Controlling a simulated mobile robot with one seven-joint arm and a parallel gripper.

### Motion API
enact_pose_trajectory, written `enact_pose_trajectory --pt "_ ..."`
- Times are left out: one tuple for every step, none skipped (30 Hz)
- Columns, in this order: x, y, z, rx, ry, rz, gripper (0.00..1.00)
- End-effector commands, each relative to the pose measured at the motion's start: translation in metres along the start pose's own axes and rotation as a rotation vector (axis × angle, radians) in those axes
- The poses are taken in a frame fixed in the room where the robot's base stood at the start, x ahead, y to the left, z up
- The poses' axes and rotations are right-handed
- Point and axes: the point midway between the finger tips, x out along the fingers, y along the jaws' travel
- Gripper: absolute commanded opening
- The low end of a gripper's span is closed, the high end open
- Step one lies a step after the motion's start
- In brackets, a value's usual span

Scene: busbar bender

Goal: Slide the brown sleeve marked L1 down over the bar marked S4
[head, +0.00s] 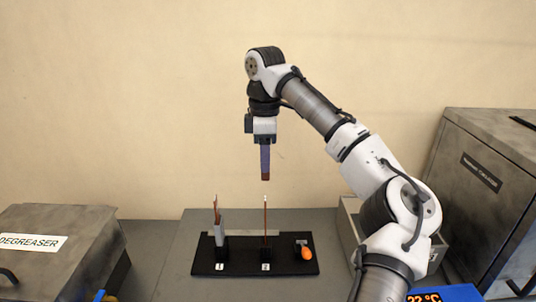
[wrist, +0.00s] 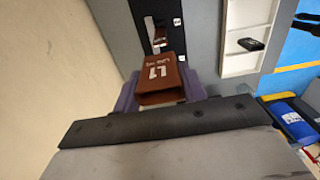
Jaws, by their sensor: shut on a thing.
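The brown sleeve (wrist: 160,82), marked L1, is held between the purple fingers of my gripper (wrist: 160,92) in the wrist view. In the head view my gripper (head: 265,160) points straight down, and the sleeve's brown lower end (head: 265,177) shows at its tips. A thin upright copper-coloured bar (head: 266,222) with a pale top stands in a black block on a black board (head: 285,267). The sleeve hangs just above this bar, apart from it and roughly in line in the head view. The block labels are too small to read, so I cannot confirm S4.
Left of the bar, a second black block holds a grey piece (head: 220,231) with copper-coloured strips above it. An orange-and-grey object (head: 306,250) lies at the board's right. A degreaser box (head: 55,245) is at the left, a pale tray (wrist: 235,66) to the right.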

Motion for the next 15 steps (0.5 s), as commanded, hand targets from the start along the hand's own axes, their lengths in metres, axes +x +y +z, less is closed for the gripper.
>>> enact_pose_trajectory --pt "0.0001 0.0003 -0.0003 0.0 0.0 0.0 0.2" --pt "0.0001 0.0003 -0.0003 0.0 0.0 0.0 0.2" --pt "0.0002 0.0003 -0.0003 0.0 0.0 0.0 0.2" --pt "0.0002 0.0003 -0.0003 0.0 0.0 0.0 0.2" --pt "0.0002 0.0003 -0.0002 0.0 0.0 0.0 0.2" --pt "0.0002 0.0003 -0.0002 0.0 0.0 0.0 0.2" --pt "0.0002 0.0003 -0.0003 0.0 0.0 0.0 0.2" --pt "0.0002 0.0003 -0.0002 0.0 0.0 0.0 0.2" --pt "0.0001 0.0003 -0.0003 0.0 0.0 0.0 0.2" --pt "0.0002 0.0003 -0.0004 0.001 0.0 0.0 0.2" --pt "0.0005 0.0003 -0.0004 0.001 0.0 0.0 0.2" --pt "0.0012 0.0003 -0.0004 0.001 0.0 -0.001 0.2" --pt "0.0019 0.0003 -0.0004 0.001 0.0 -0.001 0.2" --pt "0.0027 0.0003 -0.0004 0.0 0.0 -0.001 0.2" --pt "0.0042 0.0002 -0.0004 0.0 -0.001 -0.001 0.2"
